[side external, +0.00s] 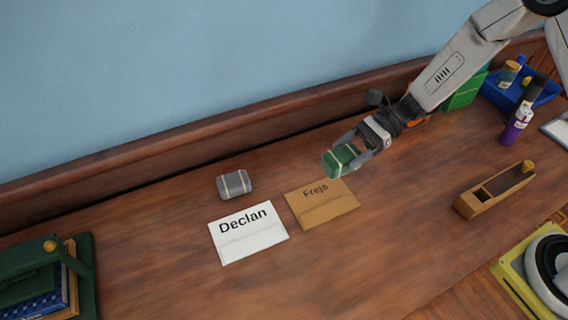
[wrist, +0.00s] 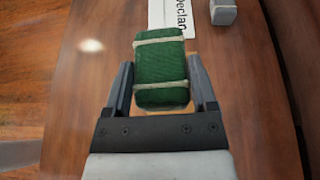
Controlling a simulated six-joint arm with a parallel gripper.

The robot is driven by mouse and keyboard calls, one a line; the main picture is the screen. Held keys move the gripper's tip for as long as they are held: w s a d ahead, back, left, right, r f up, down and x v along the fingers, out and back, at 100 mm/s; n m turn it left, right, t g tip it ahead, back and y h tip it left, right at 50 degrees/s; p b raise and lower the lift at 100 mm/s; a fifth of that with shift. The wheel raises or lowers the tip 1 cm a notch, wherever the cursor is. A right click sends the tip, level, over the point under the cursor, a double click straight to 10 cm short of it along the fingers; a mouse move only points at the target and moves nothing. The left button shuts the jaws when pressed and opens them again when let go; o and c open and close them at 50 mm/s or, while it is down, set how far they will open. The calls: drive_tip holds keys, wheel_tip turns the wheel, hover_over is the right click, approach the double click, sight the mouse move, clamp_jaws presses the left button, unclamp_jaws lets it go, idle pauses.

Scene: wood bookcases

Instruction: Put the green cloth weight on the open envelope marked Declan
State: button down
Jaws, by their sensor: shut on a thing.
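My gripper (side external: 353,152) is shut on the green cloth weight (side external: 340,160), which has pale bands around it. In the side view the weight is held above or near the upper right part of the brown envelope marked Freja (side external: 327,208). The wrist view shows the weight (wrist: 160,75) between both fingers, covering most of the brown envelope. The white envelope marked Declan (side external: 248,239) lies flat to the left of the Freja one. It also shows beyond the weight in the wrist view (wrist: 176,20), partly hidden.
A grey cloth weight (side external: 234,184) sits just behind the Declan envelope. A wooden plane (side external: 494,189), a purple bottle (side external: 516,126) and a blue bin (side external: 529,98) stand at the right. Books in a green holder (side external: 85,268) stand at the far left. The front middle of the desk is clear.

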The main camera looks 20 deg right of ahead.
drive_tip(key=s+a+r, duration=0.1)
drive_tip(key=s+a, duration=0.9)
drive_tip(key=a, duration=0.4)
drive_tip(key=shift+s+a+r, duration=0.25)
drive_tip(key=shift+a+r, duration=0.1)
drive_tip(key=shift+a, duration=0.05)
hover_over(255, 228)
drive_tip(key=shift+s+d+f, duration=0.1)
drive_tip(key=shift+s+f, duration=0.05)
drive_tip(key=shift+f, duration=4.5)
drive_tip(key=shift+f, duration=0.1)
drive_tip(key=shift+f, duration=0.15)
drive_tip(key=shift+w+f, duration=0.2)
drive_tip(key=shift+f, duration=1.4)
